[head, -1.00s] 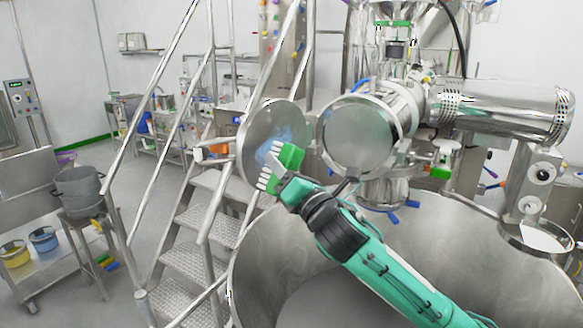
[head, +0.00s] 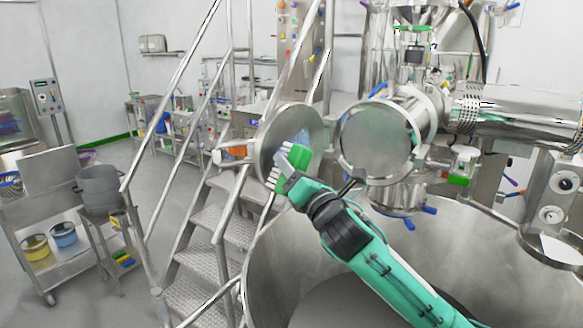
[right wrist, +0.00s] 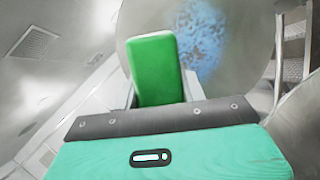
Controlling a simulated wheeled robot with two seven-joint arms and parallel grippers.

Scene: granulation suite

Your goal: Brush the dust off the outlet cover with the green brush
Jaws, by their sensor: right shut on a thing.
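The outlet cover (head: 266,140) is a round grey metal disc left of the round outlet opening, swung aside from it. A patch of bluish dust (head: 303,136) lies on its face, and the dust also shows in the right wrist view (right wrist: 203,40). My right gripper (head: 287,178) is shut on the green brush (head: 299,158), whose pale bristles point left. The brush is in front of the cover's lower part and hides some of it. The green block also shows in the right wrist view (right wrist: 153,68). I cannot tell whether the bristles touch the cover. My left gripper is out of view.
A large steel bowl (head: 480,235) lies below my right arm. Metal stairs with handrails (head: 205,220) stand close left of the cover. The outlet housing (head: 378,142) is just right of it. A trolley with buckets (head: 20,215) is far left.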

